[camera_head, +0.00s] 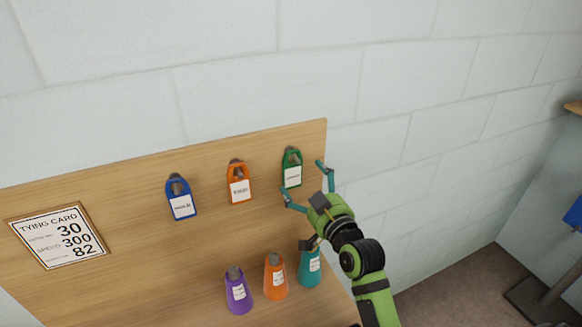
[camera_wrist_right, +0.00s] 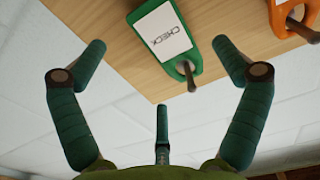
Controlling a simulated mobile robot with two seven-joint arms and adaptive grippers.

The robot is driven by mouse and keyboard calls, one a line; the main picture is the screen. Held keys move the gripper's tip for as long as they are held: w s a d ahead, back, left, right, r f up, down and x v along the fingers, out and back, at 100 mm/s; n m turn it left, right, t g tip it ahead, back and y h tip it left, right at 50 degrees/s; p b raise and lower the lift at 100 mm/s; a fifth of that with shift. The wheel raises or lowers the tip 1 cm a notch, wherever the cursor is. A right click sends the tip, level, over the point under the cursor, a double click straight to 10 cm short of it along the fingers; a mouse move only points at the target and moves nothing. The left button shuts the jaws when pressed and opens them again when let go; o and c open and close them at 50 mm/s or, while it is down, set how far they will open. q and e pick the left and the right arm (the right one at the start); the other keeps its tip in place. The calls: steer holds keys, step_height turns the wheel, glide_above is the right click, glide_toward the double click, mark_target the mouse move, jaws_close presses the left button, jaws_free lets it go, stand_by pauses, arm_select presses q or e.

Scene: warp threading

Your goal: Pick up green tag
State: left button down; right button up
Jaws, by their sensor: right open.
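The green tag (camera_head: 292,176) hangs on a peg at the upper right of the wooden board. My right gripper (camera_head: 304,184) is open, just below and right of the green tag in the head view. No contact with the tag shows. My left gripper is in neither view.
An orange tag (camera_head: 239,188) and a blue tag (camera_head: 180,205) hang to the left on the wooden board (camera_head: 120,215). Purple (camera_head: 238,298), orange (camera_head: 276,283) and teal (camera_head: 311,272) cone-shaped pieces are below. A "TYING CARD" sign (camera_head: 58,236) is at left. Bare wall lies right of the board.

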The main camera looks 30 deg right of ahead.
mark_target(297, 172)
steer(key=w, duration=0.1)
steer(key=w+p, duration=0.1)
steer(key=w, duration=0.1)
steer(key=shift+w+r+p, duration=0.25)
steer(key=shift+p, duration=0.05)
steer(key=shift+w+f, duration=0.2)
steer(key=shift+w, duration=0.3)
steer(key=shift+s, duration=0.1)
steer(key=c, duration=1)
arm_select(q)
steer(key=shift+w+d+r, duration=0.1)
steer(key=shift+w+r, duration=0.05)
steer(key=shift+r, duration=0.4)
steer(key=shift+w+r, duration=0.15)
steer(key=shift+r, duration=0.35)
arm_select(e)
steer(key=shift+c, duration=0.2)
steer(key=shift+r, duration=0.1)
